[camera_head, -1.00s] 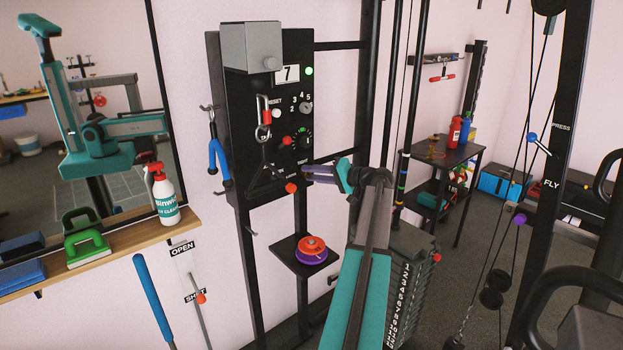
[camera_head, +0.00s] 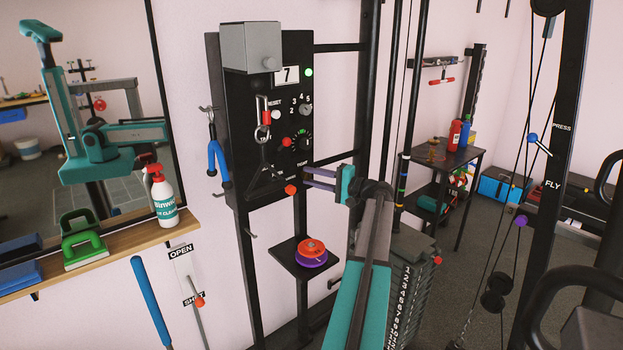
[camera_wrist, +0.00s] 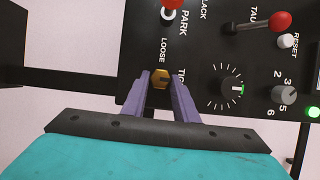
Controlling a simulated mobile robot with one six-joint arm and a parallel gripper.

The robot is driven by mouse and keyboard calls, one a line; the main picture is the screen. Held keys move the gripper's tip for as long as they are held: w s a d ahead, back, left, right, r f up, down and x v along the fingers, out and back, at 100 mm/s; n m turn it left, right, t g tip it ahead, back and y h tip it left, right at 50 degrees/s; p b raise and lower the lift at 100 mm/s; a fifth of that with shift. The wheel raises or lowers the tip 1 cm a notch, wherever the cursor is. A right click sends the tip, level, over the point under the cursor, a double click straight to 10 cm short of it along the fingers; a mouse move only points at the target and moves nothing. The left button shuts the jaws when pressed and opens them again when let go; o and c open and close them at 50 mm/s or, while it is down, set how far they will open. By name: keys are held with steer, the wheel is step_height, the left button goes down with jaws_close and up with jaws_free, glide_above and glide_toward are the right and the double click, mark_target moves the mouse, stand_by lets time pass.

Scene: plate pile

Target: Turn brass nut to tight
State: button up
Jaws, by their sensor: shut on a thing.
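The brass nut (camera_wrist: 160,79) sits on the black panel (camera_wrist: 207,60) in the wrist view, beside the labels LOOSE and a partly hidden one starting "TI". My gripper (camera_wrist: 160,84) has its two purple fingers on either side of the nut, shut on it. In the head view my gripper (camera_head: 307,177) reaches the lower right part of the panel. The nut is too small or hidden to make out there.
A red-tipped lever (camera_head: 290,189) stands out from the panel just left of my fingers. A dial (camera_wrist: 232,88) and a grey knob (camera_wrist: 284,95) lie right of the nut. A small shelf with red and purple discs (camera_head: 311,250) is below.

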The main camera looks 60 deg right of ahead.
steer(key=o, duration=1)
steer(key=shift+w, duration=0.1)
steer(key=shift+s, duration=0.2)
steer(key=s, duration=0.4)
steer(key=s+b, duration=0.1)
steer(key=s, duration=0.4)
steer(key=s+d+b, duration=0.1)
steer(key=s, duration=0.3)
steer(key=shift+s, duration=0.25)
